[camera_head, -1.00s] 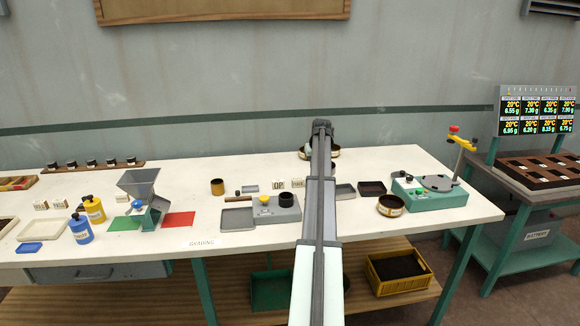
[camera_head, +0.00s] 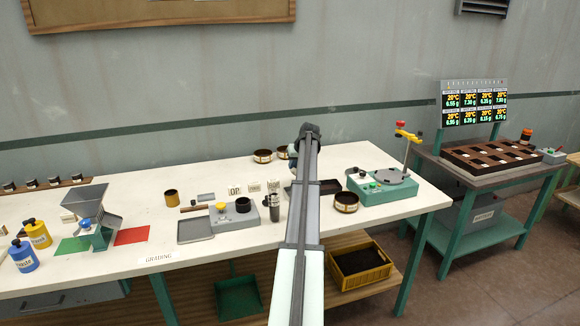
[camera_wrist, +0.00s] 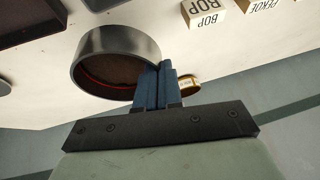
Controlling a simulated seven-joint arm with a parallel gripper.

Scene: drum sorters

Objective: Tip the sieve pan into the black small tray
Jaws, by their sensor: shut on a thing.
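In the wrist view my gripper (camera_wrist: 158,82) is shut on the rim of a dark grey round pan (camera_wrist: 118,43), the sieve pan. Its inside shows dark brown, with a thin red line along the lower edge. I cannot tell whether it is tilted. In the head view my arm hides the gripper and the pan. A dark small tray (camera_head: 329,187) lies on the table just right of my arm, partly hidden. Part of a dark tray also shows at the top left of the wrist view (camera_wrist: 40,12); I cannot tell whether it is the same one.
Gold-rimmed round sieves (camera_head: 263,156) stand at the table's back, and another (camera_head: 346,202) stands right of my arm, beside a green machine (camera_head: 382,187). A grey scale (camera_head: 235,213) and a grey tray (camera_head: 195,229) stand left. Label blocks (camera_wrist: 202,13) stand near the pan.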

